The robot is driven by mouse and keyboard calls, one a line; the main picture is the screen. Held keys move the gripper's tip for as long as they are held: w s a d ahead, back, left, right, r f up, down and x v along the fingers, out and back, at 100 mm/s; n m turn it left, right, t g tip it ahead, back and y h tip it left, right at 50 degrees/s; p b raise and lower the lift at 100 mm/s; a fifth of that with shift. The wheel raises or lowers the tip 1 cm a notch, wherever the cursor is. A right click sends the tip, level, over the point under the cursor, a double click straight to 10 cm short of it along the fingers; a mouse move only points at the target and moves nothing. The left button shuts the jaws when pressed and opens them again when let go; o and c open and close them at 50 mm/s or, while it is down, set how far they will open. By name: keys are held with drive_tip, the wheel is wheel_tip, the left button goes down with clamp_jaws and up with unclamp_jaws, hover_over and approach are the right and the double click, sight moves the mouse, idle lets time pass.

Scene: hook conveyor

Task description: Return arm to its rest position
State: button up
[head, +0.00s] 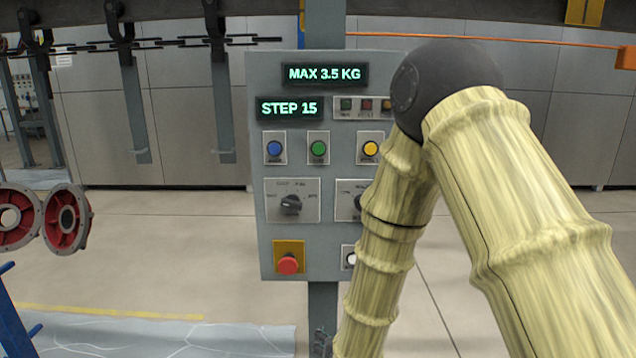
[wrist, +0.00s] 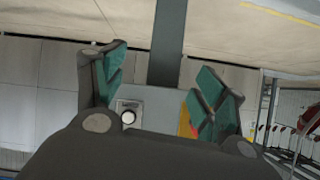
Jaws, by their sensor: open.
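My arm, in a pale yellow sleeve with a dark elbow joint, fills the right of the head view. It folds down in front of the right part of the grey control panel (head: 335,240). In the wrist view my gripper (wrist: 160,88) is open, its two green-padded fingers wide apart with nothing between them. The panel's lower edge, with a white button (wrist: 128,117), shows beyond the fingers, and the picture is turned over. In the head view the gripper lies mostly out of frame at the bottom. I cannot tell any contact with the panel.
The panel has a red stop button (head: 288,264), knobs and blue, green and yellow buttons; its displays read "MAX 3.5 KG" and "STEP 15". Red round parts (head: 66,218) hang at the left near a blue frame (head: 22,320). An overhead chain (head: 160,43) runs behind. Open floor lies around the post.

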drive_tip(key=s+d+f+g, duration=0.3)
drive_tip(key=s+d+f, duration=0.3)
drive_tip(key=s+f, duration=0.45)
drive_tip(key=s+d+f+g, duration=0.3)
drive_tip(key=s+d+f, duration=0.1)
drive_tip(key=s, duration=0.5)
drive_tip(key=s+d+f+g, duration=0.2)
drive_tip(key=s+d+f, duration=0.2)
drive_tip(key=s+f, duration=0.3)
drive_tip(key=s+d+f+n+g, duration=0.1)
drive_tip(key=s+d+f+g, duration=0.2)
drive_tip(key=s, duration=0.9)
wheel_tip(320, 180, down, 4)
drive_tip(key=shift+s+d+r+g, duration=0.25)
drive_tip(key=shift+d+g, duration=0.05)
drive_tip(key=shift+d, duration=0.15)
